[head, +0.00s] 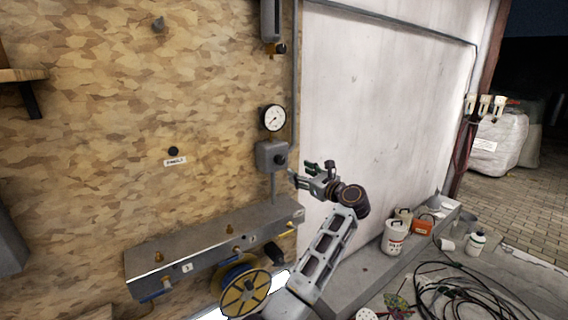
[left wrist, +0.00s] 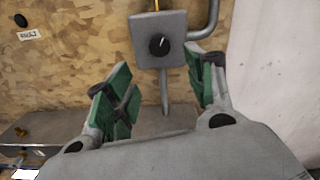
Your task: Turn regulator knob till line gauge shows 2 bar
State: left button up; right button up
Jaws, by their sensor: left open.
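The regulator is a grey box (head: 265,154) on the chipboard wall, with a round black knob (head: 280,160) on its front. In the left wrist view the knob (left wrist: 158,45) has a white pointer mark, tilted slightly right of upright. The line gauge (head: 272,118), a white round dial with a black rim, sits just above the box. Its needle is too small to read. My left gripper (head: 308,176) is open and empty, to the right of and below the knob. In the left wrist view its green-padded fingers (left wrist: 160,92) stand apart, below the knob and not touching it. My right gripper is not seen.
A grey ledge (head: 215,240) with brass fittings runs along the wall below the regulator. A yellow reel (head: 246,292) is under it. A pipe runs down from the box. White buckets (head: 396,236) and coiled black cable (head: 470,290) lie at right.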

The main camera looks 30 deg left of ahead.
aim_at(282, 162)
pick_arm(q)
jog(key=p+x, duration=0.2)
jog(key=x, duration=0.6)
jog(key=shift+w+a+r, duration=0.1)
jog(key=shift+a, duration=0.15)
jog(key=shift+x, duration=0.95)
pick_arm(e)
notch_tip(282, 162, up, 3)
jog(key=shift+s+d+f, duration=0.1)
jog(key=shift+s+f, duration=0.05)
pick_arm(q)
jog(key=shift+c, duration=0.2)
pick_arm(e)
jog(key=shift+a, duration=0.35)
pick_arm(q)
jog(key=c, duration=0.7)
jog(key=shift+c, duration=1.3)
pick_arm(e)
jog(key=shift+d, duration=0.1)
